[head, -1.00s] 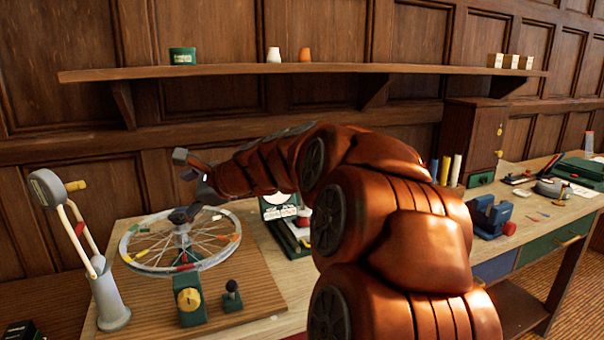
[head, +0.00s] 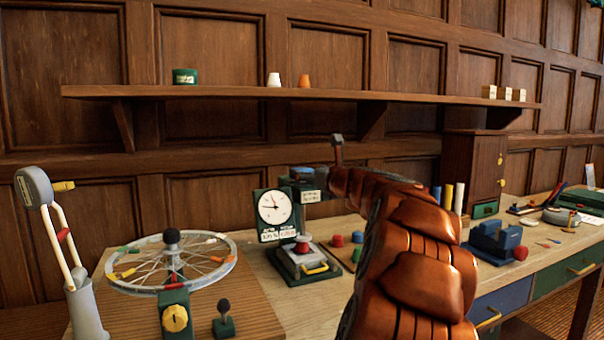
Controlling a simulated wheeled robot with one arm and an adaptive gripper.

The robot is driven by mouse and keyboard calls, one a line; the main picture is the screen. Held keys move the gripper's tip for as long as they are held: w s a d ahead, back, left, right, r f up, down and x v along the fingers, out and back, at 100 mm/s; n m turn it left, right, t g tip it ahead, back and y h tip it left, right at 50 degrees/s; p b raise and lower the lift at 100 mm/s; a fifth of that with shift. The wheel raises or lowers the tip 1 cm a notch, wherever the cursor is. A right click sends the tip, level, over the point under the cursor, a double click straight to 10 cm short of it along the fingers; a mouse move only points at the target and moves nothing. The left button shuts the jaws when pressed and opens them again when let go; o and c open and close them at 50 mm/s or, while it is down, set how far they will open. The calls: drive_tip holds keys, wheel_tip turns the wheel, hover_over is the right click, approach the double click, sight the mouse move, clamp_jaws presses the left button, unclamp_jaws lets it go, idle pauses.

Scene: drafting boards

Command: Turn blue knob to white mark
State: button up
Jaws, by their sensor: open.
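A small blue knob-like piece (head: 357,237) stands on a small board at the bench's middle, beside red pieces. A bluish top (head: 302,170) shows on the green-and-grey apparatus behind my gripper; I cannot tell whether it is the blue knob. No white mark can be made out. My gripper (head: 324,168) is open and raised beside the apparatus's upper part, one dark finger pointing up. The arm hides part of the bench. I cannot tell whether the gripper touches the apparatus.
A dial gauge (head: 274,208) stands above a red-knobbed press (head: 303,262). A spoked wheel (head: 165,285), a yellow knob (head: 175,318) and a grey lamp-like stand (head: 86,310) are at left. A blue vise-like block (head: 492,242) is at right. The shelf (head: 230,93) runs above.

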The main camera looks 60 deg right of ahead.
sight(301, 168)
drive_tip(key=shift+x, duration=2.1)
drive_tip(key=shift+w+a, duration=0.1)
drive_tip(key=c, duration=1.1)
drive_tip(key=shift+r+y+p, duration=0.2)
drive_tip(key=shift+y+p, duration=0.1)
drive_tip(key=shift+p, duration=0.9)
drive_tip(key=shift+c, duration=0.2)
drive_tip(key=n+p, duration=0.1)
drive_tip(key=p, duration=0.2)
drive_tip(key=shift+r+t+y+p, duration=0.1)
drive_tip(key=shift+t+y+p, duration=0.2)
drive_tip(key=shift+y+p, duration=0.1)
